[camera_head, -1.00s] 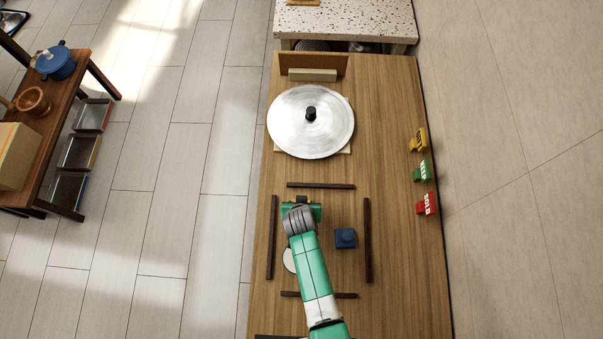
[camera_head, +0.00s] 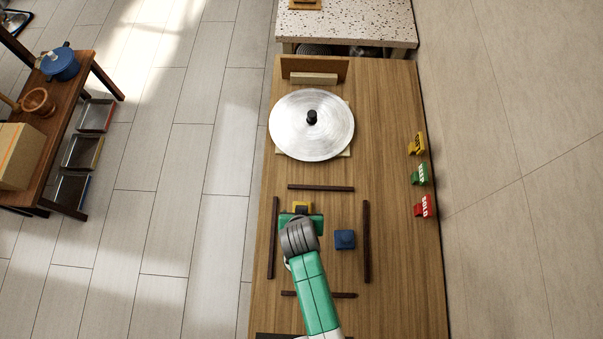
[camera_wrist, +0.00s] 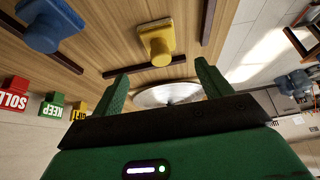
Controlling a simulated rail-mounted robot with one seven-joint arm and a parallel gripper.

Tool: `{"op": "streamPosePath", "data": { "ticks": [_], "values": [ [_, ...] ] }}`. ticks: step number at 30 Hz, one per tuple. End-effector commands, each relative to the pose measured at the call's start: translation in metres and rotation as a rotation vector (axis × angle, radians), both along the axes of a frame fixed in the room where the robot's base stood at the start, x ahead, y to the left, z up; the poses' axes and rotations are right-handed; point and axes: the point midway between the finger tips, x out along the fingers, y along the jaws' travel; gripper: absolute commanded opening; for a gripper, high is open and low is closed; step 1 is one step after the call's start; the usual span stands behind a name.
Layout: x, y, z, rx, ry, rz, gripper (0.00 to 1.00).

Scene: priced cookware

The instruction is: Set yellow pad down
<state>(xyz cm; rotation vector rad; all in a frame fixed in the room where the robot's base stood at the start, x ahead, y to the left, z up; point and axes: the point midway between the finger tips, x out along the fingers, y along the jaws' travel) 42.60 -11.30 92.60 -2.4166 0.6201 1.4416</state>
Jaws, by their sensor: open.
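The yellow pad (camera_head: 302,207) is a small block with a raised knob, on the wooden table inside the area framed by dark strips, near the far strip. In the wrist view the yellow pad (camera_wrist: 157,42) stands beyond my fingertips, apart from them. My gripper (camera_head: 302,219) is green, open and empty, just on the near side of the pad. In the wrist view my gripper (camera_wrist: 160,76) shows its two fingers spread with nothing between them. My gripper partly hides the pad's near side in the head view.
A similar blue pad (camera_head: 345,239) sits to the right inside the dark strips (camera_head: 367,242). A large silver lid (camera_head: 290,120) lies farther back. Yellow, green and red word stamps (camera_head: 423,206) line the table's right edge. Bare table lies between strips and stamps.

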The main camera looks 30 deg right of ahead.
Motion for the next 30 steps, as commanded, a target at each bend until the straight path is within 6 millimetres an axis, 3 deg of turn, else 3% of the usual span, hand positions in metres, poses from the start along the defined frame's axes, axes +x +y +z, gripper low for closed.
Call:
{"op": "streamPosePath", "data": {
  "ticks": [5,15,17,18,20,23,24,26,27,29,30],
  "values": [
    [-0.007,0.004,0.015,0.000,0.000,0.000,0.77],
    [-0.007,0.004,0.016,0.000,-0.001,0.000,0.77],
    [-0.001,0.004,0.024,-0.003,-0.019,0.005,0.77],
    [0.011,0.004,0.037,-0.010,-0.052,0.016,0.77],
    [0.040,0.006,0.074,-0.026,-0.139,0.043,0.77],
    [0.098,0.015,0.174,-0.070,-0.356,0.114,0.77],
    [0.117,0.020,0.220,-0.093,-0.451,0.143,0.77],
    [0.137,0.030,0.290,-0.126,-0.595,0.187,0.77],
    [0.146,0.037,0.337,-0.150,-0.690,0.214,0.77],
    [0.150,0.049,0.410,-0.190,-0.838,0.253,0.77],
    [0.148,0.058,0.458,-0.216,-0.938,0.277,0.77]
  ]
}}
